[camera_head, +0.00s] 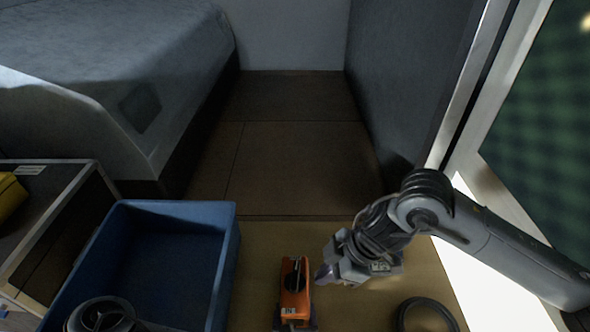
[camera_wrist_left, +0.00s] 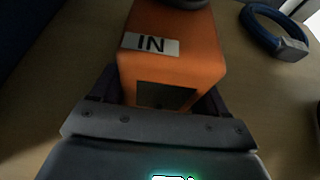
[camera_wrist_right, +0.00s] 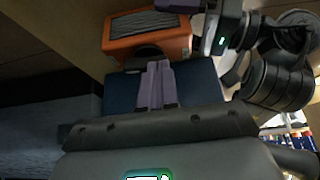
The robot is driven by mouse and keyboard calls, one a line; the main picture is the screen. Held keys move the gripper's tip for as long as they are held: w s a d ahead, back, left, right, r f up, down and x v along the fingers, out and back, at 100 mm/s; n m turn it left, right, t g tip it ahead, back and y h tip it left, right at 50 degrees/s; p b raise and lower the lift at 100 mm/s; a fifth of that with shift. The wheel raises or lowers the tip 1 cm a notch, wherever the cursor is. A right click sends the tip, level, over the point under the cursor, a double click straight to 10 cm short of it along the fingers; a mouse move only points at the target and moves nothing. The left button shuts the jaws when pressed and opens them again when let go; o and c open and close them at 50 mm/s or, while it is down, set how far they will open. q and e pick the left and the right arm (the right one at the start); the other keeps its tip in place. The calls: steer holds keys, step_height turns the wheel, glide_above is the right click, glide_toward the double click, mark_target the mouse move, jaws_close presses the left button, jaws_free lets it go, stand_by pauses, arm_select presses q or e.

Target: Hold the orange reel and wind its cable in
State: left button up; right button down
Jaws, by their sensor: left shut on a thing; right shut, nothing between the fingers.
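The orange reel (camera_head: 295,301) stands on the tan surface at the bottom centre of the head view, with a dark part on its top. My left gripper (camera_wrist_left: 160,95) is shut on its near end, below the white "IN" label (camera_wrist_left: 150,44). The reel's side with a dark ribbed panel shows in the right wrist view (camera_wrist_right: 150,44), with the left gripper at its right end. My right gripper (camera_head: 322,273) is shut and empty, just right of the reel. Its closed fingers (camera_wrist_right: 156,68) point at the reel's dark round part. I cannot make out the cable.
A blue crate (camera_head: 231,225) stands left of the reel. A dark ring (camera_head: 426,302) lies to the right; in the left wrist view it is blue with a grey block (camera_wrist_left: 292,49). A dark cabinet (camera_head: 75,180) with a yellow object (camera_head: 9,195) is at far left.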

steer(key=shift+r, duration=1.1)
glide_toward(295, 277)
steer(key=w+d, duration=0.2)
step_height(295, 277, down, 7)
steer(key=shift+w, duration=0.25)
steer(key=shift+s+a, duration=0.25)
steer(key=shift+a, duration=0.35)
stand_by(1.0)
steer(key=shift+s+d, duration=0.1)
steer(key=shift+s, duration=0.2)
stand_by(0.4)
steer(key=shift+s+d, duration=0.1)
steer(key=shift+s, duration=0.25)
